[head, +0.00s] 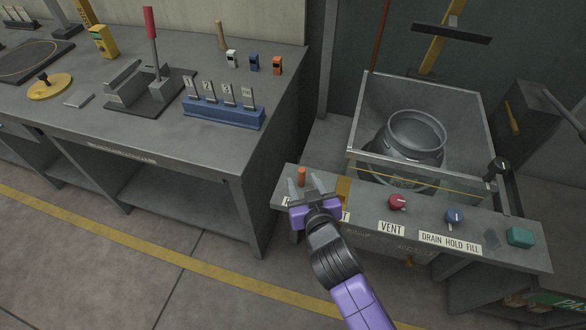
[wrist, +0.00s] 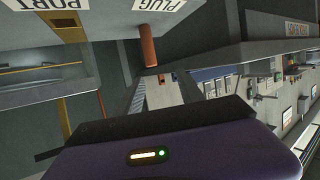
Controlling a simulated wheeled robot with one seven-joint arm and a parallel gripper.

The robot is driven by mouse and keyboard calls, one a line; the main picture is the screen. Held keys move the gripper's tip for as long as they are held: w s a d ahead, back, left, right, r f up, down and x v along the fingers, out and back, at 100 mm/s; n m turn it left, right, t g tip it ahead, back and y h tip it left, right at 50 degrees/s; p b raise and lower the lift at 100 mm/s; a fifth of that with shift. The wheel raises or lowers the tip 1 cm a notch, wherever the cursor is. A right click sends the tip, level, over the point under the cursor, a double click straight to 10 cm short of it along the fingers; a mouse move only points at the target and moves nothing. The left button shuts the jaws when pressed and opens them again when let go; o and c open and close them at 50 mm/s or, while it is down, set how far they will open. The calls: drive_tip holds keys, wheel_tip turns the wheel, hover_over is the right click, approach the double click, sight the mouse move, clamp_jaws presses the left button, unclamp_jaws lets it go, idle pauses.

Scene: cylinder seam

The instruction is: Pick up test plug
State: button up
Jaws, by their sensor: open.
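The test plug appears to be the small orange cylinder (head: 301,177) standing upright at the left end of the grey control shelf in the head view. It also shows in the wrist view (wrist: 148,50), beside a white PLUG label (wrist: 160,5). My purple and black gripper (head: 305,186) is open, its two fingers pointing toward the plug from the near side. The plug shows just beyond and between the fingertips; I cannot tell the exact gap.
A workbench (head: 110,135) with tools stands left.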

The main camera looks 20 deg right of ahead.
sight(303, 175)
drive_tip(key=shift+d+f, duration=0.15)
drive_tip(key=shift+f, duration=0.4)
drive_tip(key=shift+f+m+g, duration=0.15)
drive_tip(key=shift+m+g, duration=0.15)
drive_tip(key=shift+d, duration=0.25)
drive_tip(key=shift+x, duration=1.2)
drive_tip(key=shift+d+x, duration=0.1)
drive_tip(key=shift+x, duration=1.2)
drive_tip(key=shift+d+x, duration=0.15)
drive_tip(key=shift+x, duration=1.1)
drive_tip(key=shift+s+f, duration=0.1)
drive_tip(key=shift+f, duration=0.05)
clamp_jaws()
